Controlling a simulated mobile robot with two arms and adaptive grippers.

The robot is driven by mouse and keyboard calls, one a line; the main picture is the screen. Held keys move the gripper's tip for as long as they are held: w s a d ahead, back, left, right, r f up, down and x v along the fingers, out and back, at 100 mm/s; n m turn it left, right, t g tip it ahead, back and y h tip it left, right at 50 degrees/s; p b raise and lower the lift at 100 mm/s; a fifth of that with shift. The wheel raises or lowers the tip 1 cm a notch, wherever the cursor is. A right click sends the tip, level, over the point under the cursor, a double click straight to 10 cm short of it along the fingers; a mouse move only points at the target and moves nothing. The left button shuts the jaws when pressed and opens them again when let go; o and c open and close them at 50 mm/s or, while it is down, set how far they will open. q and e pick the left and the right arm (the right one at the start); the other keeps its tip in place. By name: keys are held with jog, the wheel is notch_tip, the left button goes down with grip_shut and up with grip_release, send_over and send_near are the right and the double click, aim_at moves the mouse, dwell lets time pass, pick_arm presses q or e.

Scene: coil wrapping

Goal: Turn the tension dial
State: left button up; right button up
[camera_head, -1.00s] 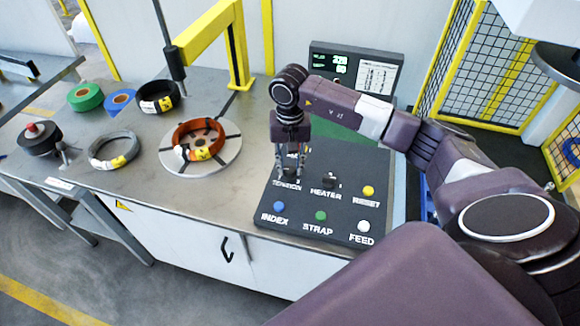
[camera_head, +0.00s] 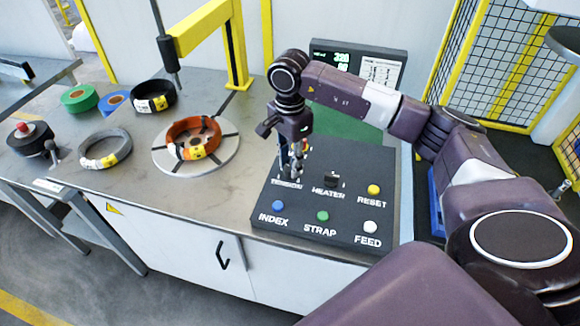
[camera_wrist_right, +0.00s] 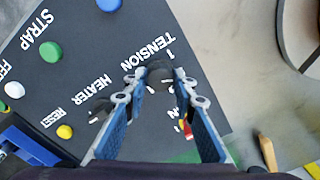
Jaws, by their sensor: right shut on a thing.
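The dark control panel (camera_head: 337,195) lies on the bench with its labelled controls. The black tension dial (camera_wrist_right: 160,72) sits by the TENSION label, between the fingertips in the right wrist view. My right gripper (camera_wrist_right: 158,82) is shut on the dial from above; it also shows in the head view (camera_head: 290,178), where its fingers hide most of the dial. The black heater knob (camera_head: 331,179) is just right of the fingers and apart from them. My left gripper is not in view.
INDEX (camera_head: 278,205), STRAP (camera_head: 322,216), FEED (camera_head: 371,227) and RESET (camera_head: 374,189) buttons sit close by. A display (camera_head: 358,70) stands behind the panel. An orange coil (camera_head: 193,138) lies on the round turntable (camera_head: 170,166). Other coils lie further left.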

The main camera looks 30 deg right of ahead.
jog(key=m+b, duration=0.1)
jog(key=m, duration=0.2)
jog(key=m+b, duration=0.1)
jog(key=m, duration=0.2)
jog(key=shift+m, duration=0.3)
jog(key=m+b, duration=0.1)
jog(key=m, duration=1)
jog(key=shift+m, duration=0.3)
jog(key=m, duration=0.5)
jog(key=shift+w+r+m, duration=0.1)
jog(key=shift+m, duration=0.3)
jog(key=o, duration=1.2)
jog(key=shift+c, duration=0.2)
notch_tip(320, 180, up, 12)
